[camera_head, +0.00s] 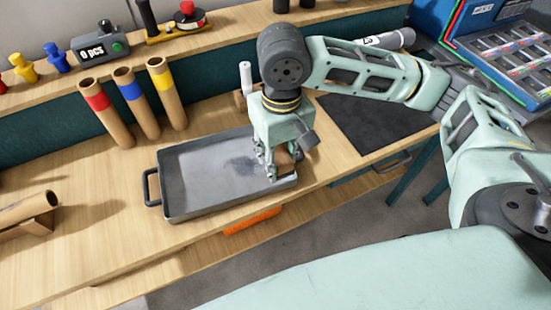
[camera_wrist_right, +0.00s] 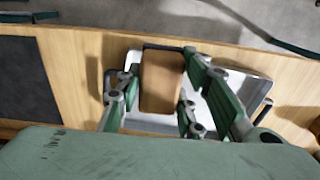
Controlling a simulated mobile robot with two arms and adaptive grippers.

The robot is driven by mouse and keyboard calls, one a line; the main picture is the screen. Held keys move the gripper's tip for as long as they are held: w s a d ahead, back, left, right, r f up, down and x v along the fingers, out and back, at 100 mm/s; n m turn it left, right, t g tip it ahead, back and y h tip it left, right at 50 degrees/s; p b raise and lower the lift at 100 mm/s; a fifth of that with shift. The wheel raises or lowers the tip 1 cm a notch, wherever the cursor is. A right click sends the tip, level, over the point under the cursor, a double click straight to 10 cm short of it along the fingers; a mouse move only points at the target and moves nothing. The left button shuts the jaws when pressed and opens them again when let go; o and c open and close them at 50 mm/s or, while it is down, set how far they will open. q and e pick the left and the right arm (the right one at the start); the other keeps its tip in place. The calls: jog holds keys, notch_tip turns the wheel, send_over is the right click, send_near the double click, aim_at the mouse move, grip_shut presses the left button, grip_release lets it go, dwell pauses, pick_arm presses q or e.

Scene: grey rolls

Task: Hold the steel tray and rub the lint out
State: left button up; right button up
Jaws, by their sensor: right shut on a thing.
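The steel tray (camera_head: 192,187) lies flat on the wooden bench, with a dark handle at its left end. A dark smudge of lint (camera_head: 238,164) marks its floor right of the middle. My right gripper (camera_head: 272,168) points down at the tray's right end. In the right wrist view my right gripper (camera_wrist_right: 153,98) is shut on a brown block (camera_wrist_right: 160,80), over the tray (camera_wrist_right: 242,88). The fingers hide most of the block in the head view. I cannot tell whether the block touches the tray floor. My left gripper is not in view.
Cardboard tubes (camera_head: 131,100) with red, blue and yellow bands stand behind the tray. A white marker-like cylinder (camera_head: 246,76) stands behind my gripper. A dark mat (camera_head: 375,125) lies to the right. A brown roll (camera_head: 27,208) rests at the left. The bench's front edge is close to the tray.

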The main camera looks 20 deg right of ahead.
send_over(224, 172)
notch_tip(224, 172, down, 7)
jog(key=shift+w+f, duration=0.1)
jog(key=shift+f, duration=0.2)
notch_tip(224, 172, down, 4)
jog(key=shift+r, duration=0.1)
jog(key=d, duration=0.7)
jog(key=s+d, duration=0.1)
jog(key=d, duration=0.3)
jog(key=shift+d, duration=0.2)
jog(key=shift+a+r, duration=0.2)
jog(key=shift+r, duration=1)
jog(key=shift+a+r, duration=0.1)
jog(key=shift+r, duration=0.45)
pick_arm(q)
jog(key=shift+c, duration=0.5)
